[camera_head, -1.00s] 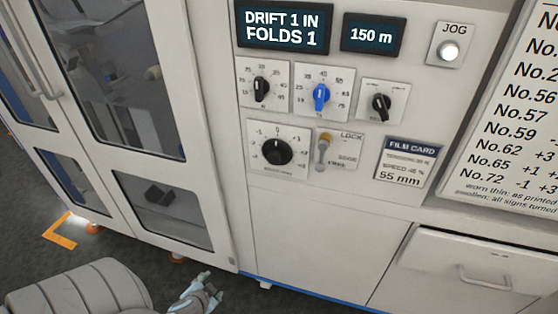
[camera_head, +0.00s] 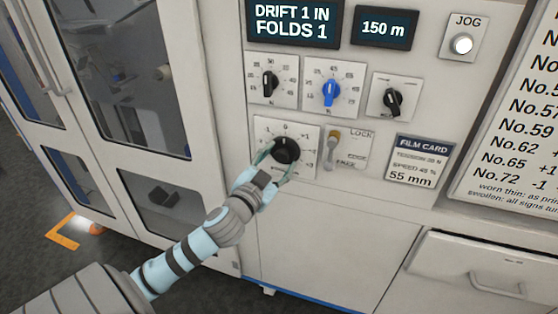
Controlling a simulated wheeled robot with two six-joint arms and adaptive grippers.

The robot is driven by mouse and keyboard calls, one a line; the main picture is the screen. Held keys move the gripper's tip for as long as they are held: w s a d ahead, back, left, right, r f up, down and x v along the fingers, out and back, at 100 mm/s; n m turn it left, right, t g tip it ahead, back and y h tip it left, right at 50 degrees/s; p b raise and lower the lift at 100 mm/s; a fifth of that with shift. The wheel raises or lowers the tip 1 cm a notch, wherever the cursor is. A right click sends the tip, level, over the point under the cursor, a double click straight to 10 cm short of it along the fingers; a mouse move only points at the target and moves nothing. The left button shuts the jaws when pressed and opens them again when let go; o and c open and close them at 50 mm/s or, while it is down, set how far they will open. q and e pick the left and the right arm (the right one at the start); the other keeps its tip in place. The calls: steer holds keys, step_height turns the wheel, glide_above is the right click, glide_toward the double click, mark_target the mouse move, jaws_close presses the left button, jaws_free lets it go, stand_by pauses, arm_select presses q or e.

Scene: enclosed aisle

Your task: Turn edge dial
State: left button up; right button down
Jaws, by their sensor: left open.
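The edge dial is a large black knob (camera_head: 286,149) on a white square plate (camera_head: 306,135) marked with signed numbers, low on the machine's panel. My left gripper (camera_head: 273,160) is at this knob. Its jaws are open, with one finger at the knob's left side and the other below and to its right. I cannot tell whether the fingers touch it. The gripper hides the lower left of the plate. A lever (camera_head: 331,148) beside a LOCK label stands to the right of the dial. My right gripper is not in view.
Above are two dials, one black (camera_head: 269,84) and one blue (camera_head: 330,93), and a smaller black selector (camera_head: 392,102). A display (camera_head: 293,22) reads DRIFT 1 IN FOLDS 1. A film card (camera_head: 418,162), glazed doors (camera_head: 160,200) and a drawer (camera_head: 470,268) surround the panel.

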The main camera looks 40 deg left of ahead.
arm_select(q)
steer(key=shift+w+a, duration=0.1)
steer(key=shift+w, duration=0.3)
steer(key=c, duration=1.1)
steer(key=shift+r+m+p, duration=0.2)
steer(key=shift+m+p, duration=0.3)
steer(key=shift+p, duration=0.35)
steer(key=shift+c, duration=0.2)
steer(key=m+p, duration=0.3)
steer(key=p, duration=0.1)
steer(key=shift+g+p, duration=0.3)
steer(key=shift+p, duration=0.05)
steer(key=shift+m+p, duration=1.05)
steer(key=shift+m, duration=0.05)
steer(key=shift+f+m+p, duration=0.1)
steer(key=shift+m+p, duration=0.45)
steer(key=shift+m, duration=0.05)
steer(key=shift+g, duration=0.3)
